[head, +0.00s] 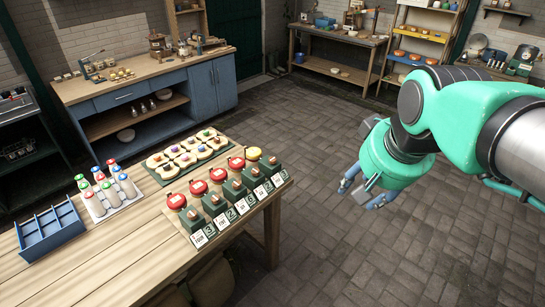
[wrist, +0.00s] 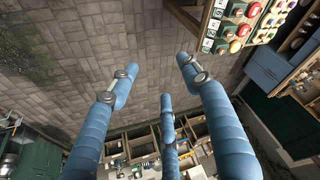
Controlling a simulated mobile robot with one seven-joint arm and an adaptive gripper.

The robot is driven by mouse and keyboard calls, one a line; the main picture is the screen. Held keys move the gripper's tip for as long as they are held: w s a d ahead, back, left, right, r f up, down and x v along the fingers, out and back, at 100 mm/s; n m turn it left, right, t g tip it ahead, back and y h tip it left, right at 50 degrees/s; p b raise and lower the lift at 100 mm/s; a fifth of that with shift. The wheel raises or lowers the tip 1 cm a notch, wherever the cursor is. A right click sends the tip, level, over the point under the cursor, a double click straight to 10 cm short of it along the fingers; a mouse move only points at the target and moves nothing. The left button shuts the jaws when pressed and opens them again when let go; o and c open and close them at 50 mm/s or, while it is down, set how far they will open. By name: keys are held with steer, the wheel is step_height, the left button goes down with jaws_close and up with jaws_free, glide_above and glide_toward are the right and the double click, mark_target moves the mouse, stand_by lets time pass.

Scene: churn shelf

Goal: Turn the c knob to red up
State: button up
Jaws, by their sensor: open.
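A row of green knob boxes (head: 215,205) stands along the right edge of the wooden table (head: 120,255). The labels are too small to tell which is the c knob. The row also shows at the top right of the wrist view (wrist: 232,28). My gripper (head: 362,190) is open and empty, over the floor to the right of the table, apart from the knobs. Its blue fingers (wrist: 158,80) are spread.
On the table are a tray of pastry-like pieces with coloured tops (head: 190,152), a stand of small coloured-cap bottles (head: 108,190) and a blue divided bin (head: 50,233). Workbenches (head: 150,80) and shelves (head: 420,40) line the walls. The paved floor (head: 320,240) is clear.

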steer(key=w+a+r+g+p, duration=0.1)
steer(key=w+r, duration=0.1)
steer(key=w, duration=0.6)
steer(key=w+a+r+p, duration=0.1)
steer(key=w+a+r, duration=0.15)
steer(key=w, duration=0.55)
steer(key=m+g+p, duration=0.4)
steer(key=p, duration=0.2)
glide_above(273, 159)
step_height(273, 159, down, 30)
steer(key=r, duration=0.1)
steer(key=shift+w+a+f, duration=0.1)
steer(key=shift+w+f, duration=0.05)
steer(key=shift+f, duration=0.1)
steer(key=shift+f, duration=0.2)
step_height(273, 159, down, 14)
steer(key=shift+r, duration=0.25)
steer(key=shift+c, duration=0.2)
